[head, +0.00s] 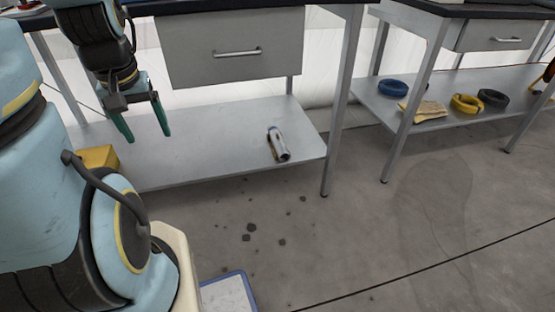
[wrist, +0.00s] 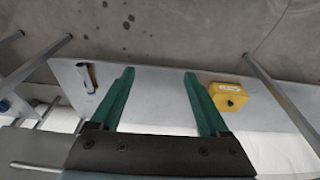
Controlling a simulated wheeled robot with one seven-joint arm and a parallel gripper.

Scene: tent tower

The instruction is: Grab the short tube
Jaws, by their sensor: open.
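A short tube (head: 279,145), silver-white with a dark, brownish side, lies on the lower shelf of the near workbench, close to the shelf's right end. It also shows in the wrist view (wrist: 87,77), left of my fingers and apart from them. My gripper (head: 148,134) is open and empty, with its green fingers pointing down over the left part of the shelf. In the wrist view my gripper (wrist: 159,74) has its two fingers spread wide with only bare shelf between them.
The lower shelf (head: 215,155) is bare between my gripper and the tube. A yellow box (head: 98,157) sits at its left. A drawer (head: 235,50) hangs above, and a table leg (head: 337,120) stands right of the tube. Tape rolls (head: 467,103) lie on the right bench's shelf.

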